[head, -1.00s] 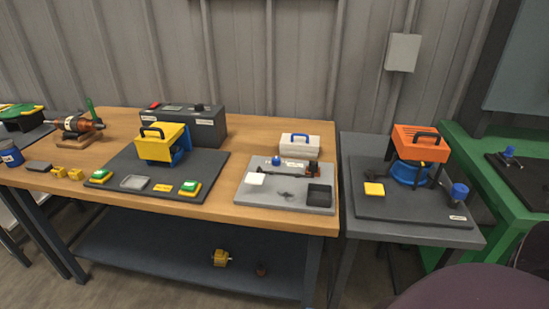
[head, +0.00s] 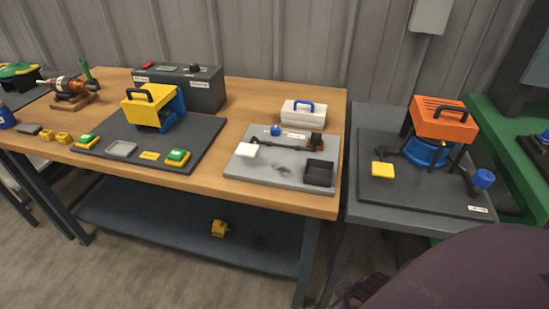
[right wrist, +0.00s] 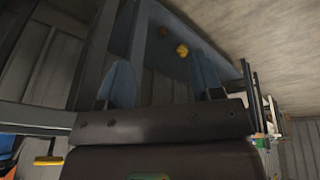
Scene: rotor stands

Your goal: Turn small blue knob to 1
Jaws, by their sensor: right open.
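A small blue round knob (head: 276,131) sits at the back of a light grey board (head: 248,172) on the wooden bench. A larger blue knob (head: 484,179) stands at the right edge of the dark plate (head: 410,196) on the grey side table. I cannot read any dial marks at either. In the right wrist view, my right gripper (right wrist: 168,80) has its two fingers apart with nothing between them, well away from both knobs. My left gripper is in neither view.
The grey board also carries a white pad (head: 247,150), a black open box (head: 319,173) and a dark lever. A white case (head: 303,113) stands behind. An orange-topped rotor stand (head: 444,118) is on the side table. A yellow-covered stand (head: 153,106) is farther left.

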